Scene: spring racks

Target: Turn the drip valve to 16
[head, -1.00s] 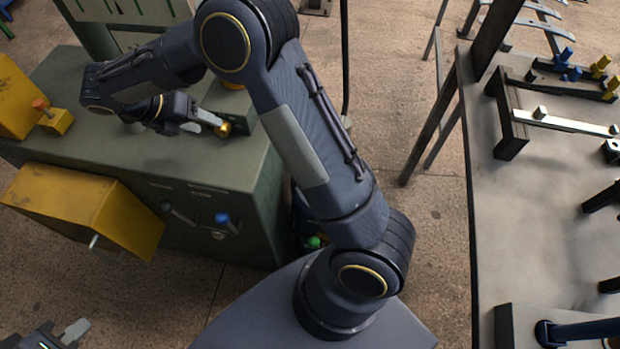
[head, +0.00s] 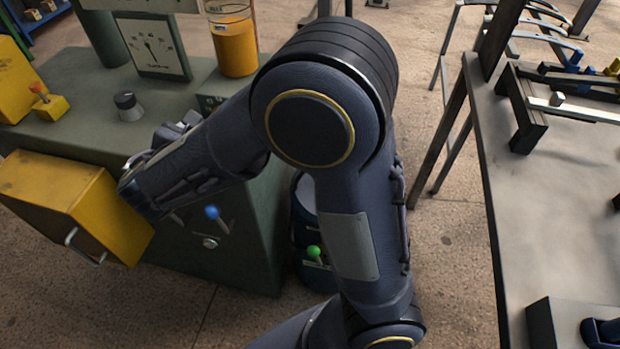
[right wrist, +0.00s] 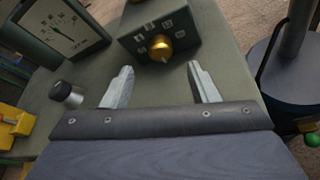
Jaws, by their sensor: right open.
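In the right wrist view, a round brass knob (right wrist: 160,47) sits on the face of a small dark green box (right wrist: 140,30) with pale number plates around it. It looks like the drip valve; the numbers and its setting are too small to read. My right gripper (right wrist: 160,68) is open and empty, its two fingers apart on either side below the knob, not touching it. In the head view my right forearm hides most of that box (head: 210,102) and the knob. A clear jar of orange liquid (head: 235,45) stands above the box. My left gripper is out of view.
A dial gauge (head: 157,47) and a black knob (head: 128,106) stand on the green cabinet (head: 75,130). A yellow drawer box (head: 70,205) juts from its front, near a blue-knobbed lever (head: 212,212). A grey table (head: 550,210) stands at right.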

